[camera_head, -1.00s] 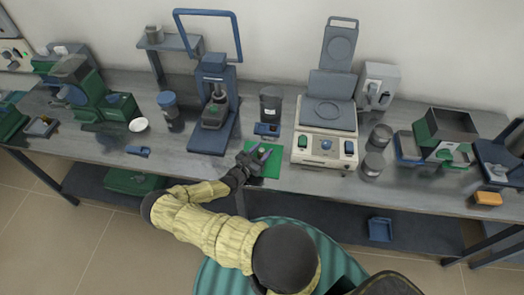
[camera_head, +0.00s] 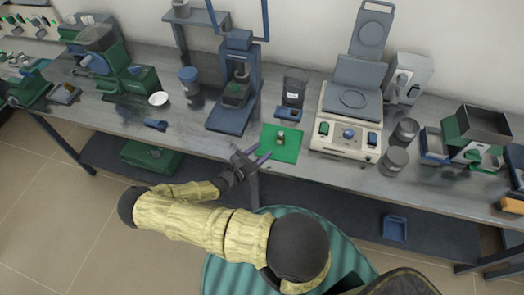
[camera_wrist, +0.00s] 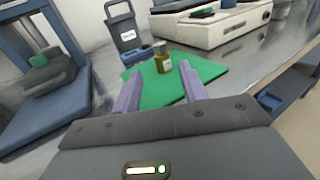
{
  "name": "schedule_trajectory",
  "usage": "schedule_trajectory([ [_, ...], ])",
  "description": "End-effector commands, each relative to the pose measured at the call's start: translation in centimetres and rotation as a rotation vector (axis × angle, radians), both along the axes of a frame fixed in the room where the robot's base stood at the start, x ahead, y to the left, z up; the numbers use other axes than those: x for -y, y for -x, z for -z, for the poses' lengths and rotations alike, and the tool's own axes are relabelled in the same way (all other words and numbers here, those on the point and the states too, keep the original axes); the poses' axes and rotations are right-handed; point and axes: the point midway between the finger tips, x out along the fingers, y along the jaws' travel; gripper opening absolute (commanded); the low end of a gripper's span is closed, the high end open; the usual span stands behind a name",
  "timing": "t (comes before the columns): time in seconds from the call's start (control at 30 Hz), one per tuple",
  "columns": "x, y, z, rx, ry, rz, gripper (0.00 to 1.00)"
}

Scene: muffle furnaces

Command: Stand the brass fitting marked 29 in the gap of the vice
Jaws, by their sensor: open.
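The small brass fitting (camera_head: 280,136) stands upright on a green mat (camera_head: 292,153) near the front of the bench. It also shows in the wrist view (camera_wrist: 162,60), with a pale label whose mark is too small to read. My gripper (camera_head: 256,153) is open and empty at the mat's front left corner, apart from the fitting. In the wrist view its two purple fingers (camera_wrist: 161,78) point toward the fitting, which is beyond their tips. A small blue block (camera_head: 286,112) lies behind the mat; I cannot tell whether it is the vice.
A blue press (camera_head: 230,118) stands left of the mat. A dark labelled container (camera_head: 294,88) is behind it. A cream instrument with a raised lid (camera_head: 345,135) stands to the right, with grey jars (camera_head: 393,160) beside it. The bench front edge runs close to my gripper.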

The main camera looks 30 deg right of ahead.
Motion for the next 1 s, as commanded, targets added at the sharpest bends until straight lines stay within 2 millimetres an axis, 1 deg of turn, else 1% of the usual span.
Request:
schedule_trajectory([
  [0.33,0.0,0.0,0.0,0.002,-0.001,0.001,0.43],
  [0.47,-0.1,0.4,-0.3,0.021,-0.028,0.035,0.43],
  [0.57,-0.3,1.2,-0.8,0.062,-0.085,0.105,0.43],
  [0.67,-1.0,2.5,-1.5,0.123,-0.174,0.211,0.43],
  [0.8,-2.4,4.3,-2.7,0.223,-0.318,0.376,0.43],
  [1.0,-5.3,6.1,-4.8,0.362,-0.521,0.588,0.43],
])
